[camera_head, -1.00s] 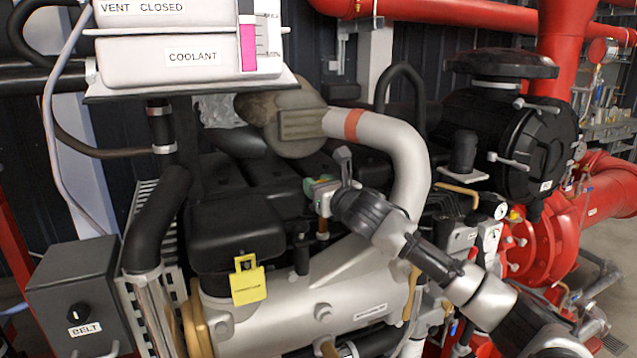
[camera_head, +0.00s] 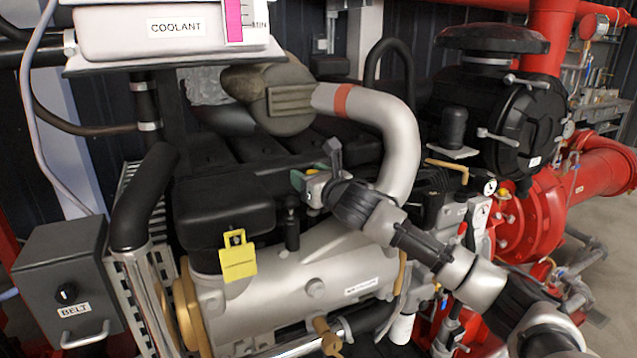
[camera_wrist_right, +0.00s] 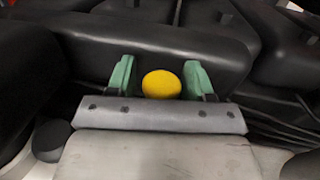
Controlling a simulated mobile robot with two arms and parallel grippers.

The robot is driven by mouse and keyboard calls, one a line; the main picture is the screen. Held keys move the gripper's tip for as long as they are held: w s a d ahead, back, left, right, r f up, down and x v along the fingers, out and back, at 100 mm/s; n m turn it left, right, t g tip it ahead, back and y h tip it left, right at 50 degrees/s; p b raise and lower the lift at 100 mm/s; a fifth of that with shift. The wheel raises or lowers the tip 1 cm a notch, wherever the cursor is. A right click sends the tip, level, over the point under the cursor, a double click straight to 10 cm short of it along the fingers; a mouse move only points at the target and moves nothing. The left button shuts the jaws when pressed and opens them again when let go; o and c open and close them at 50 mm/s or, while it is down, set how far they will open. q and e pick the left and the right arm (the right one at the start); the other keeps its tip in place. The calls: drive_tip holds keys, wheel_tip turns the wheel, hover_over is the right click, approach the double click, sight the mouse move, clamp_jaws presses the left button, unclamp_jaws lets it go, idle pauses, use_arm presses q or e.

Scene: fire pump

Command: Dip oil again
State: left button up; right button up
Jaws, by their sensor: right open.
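My right gripper (camera_head: 308,184) reaches in from the lower right over the top of the engine, above the silver engine block. In the right wrist view its two green fingers (camera_wrist_right: 160,78) stand apart. A yellow round knob (camera_wrist_right: 161,84) shows between them, with a gap on each side. It looks like the dipstick's top end. My left gripper is not in view.
A yellow tag (camera_head: 238,255) hangs at the front of the engine block (camera_head: 300,280). A silver curved pipe (camera_head: 398,140) rises close behind my right arm. The coolant tank (camera_head: 170,35) is at the upper left, the grey BELT box (camera_head: 65,280) at the lower left.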

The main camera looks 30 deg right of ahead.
drive_tip(key=s, duration=0.3)
drive_tip(key=s+b, duration=0.1)
drive_tip(key=s, duration=0.3)
drive_tip(key=s+d+b, duration=0.1)
drive_tip(key=s, duration=0.2)
drive_tip(key=shift+s, duration=0.15)
